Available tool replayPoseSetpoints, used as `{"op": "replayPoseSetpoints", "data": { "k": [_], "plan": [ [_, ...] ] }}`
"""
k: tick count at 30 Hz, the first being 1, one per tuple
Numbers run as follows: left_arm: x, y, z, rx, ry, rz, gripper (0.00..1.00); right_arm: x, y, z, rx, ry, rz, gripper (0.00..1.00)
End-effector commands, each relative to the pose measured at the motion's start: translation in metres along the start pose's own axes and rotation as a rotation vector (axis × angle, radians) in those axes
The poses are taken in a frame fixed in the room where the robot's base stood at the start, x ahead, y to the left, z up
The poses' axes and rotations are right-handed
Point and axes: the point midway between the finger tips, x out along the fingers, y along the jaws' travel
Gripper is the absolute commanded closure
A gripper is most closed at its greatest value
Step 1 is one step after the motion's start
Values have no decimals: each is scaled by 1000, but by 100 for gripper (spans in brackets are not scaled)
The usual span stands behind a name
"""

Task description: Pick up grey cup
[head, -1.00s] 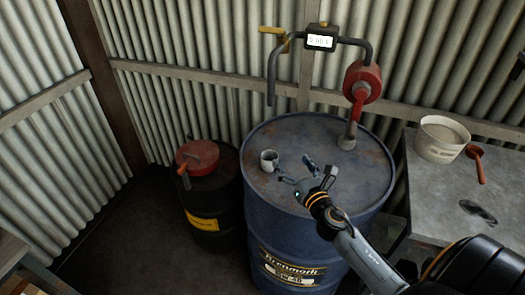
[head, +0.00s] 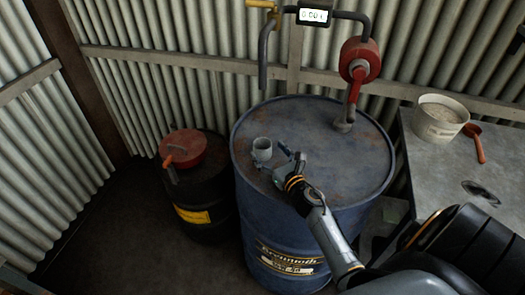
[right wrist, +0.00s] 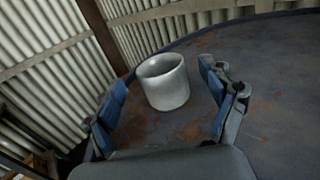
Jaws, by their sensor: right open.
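The grey cup (head: 262,149) stands upright on top of the blue drum (head: 330,125), towards its left side. The cup also shows in the right wrist view (right wrist: 164,82), its open mouth up. My right gripper (head: 277,162) is open and right beside the cup in the head view. In the right wrist view its two blue-padded fingers (right wrist: 165,100) are spread, one to each side of the cup, with the cup just beyond or between the tips. I cannot tell how far between them it is. My left gripper is not in view.
A red hand pump (head: 360,60) with pipes and a meter (head: 313,16) rises from the drum's back. A dark drum with a red lid (head: 186,149) stands left. A metal table (head: 455,175) at right holds a white bucket (head: 437,122) and red scoop (head: 476,146). Corrugated walls stand behind.

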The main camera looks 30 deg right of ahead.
Motion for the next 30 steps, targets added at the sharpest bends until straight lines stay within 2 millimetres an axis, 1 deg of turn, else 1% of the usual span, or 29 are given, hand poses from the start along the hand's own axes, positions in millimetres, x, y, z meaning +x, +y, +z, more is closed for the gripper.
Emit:
{"op": "replayPoseSetpoints", "data": {
  "k": [1,3,5,7,9,12,17,20,21,23,24,26,30],
  "plan": [
    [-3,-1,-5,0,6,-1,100,10,0,3,3,-3,-1,17],
    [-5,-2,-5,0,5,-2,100,22,1,3,4,-2,0,17],
    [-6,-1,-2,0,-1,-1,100,31,0,2,4,-1,-1,17],
    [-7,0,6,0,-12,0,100,40,0,2,4,-1,-1,17],
    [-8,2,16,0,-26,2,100,45,0,2,3,-1,0,17],
    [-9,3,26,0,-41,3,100,47,0,0,2,1,0,17],
    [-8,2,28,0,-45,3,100,46,0,0,2,1,0,17],
    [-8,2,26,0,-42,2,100,46,0,0,2,0,0,35],
    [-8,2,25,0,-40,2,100,46,0,0,2,0,0,44],
    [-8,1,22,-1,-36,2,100,46,0,0,2,0,0,56],
    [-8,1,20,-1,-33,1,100,46,0,0,1,0,0,64],
    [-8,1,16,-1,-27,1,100,46,0,0,1,0,0,76],
    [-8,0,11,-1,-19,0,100,46,0,1,1,0,0,77]
  ]
}}
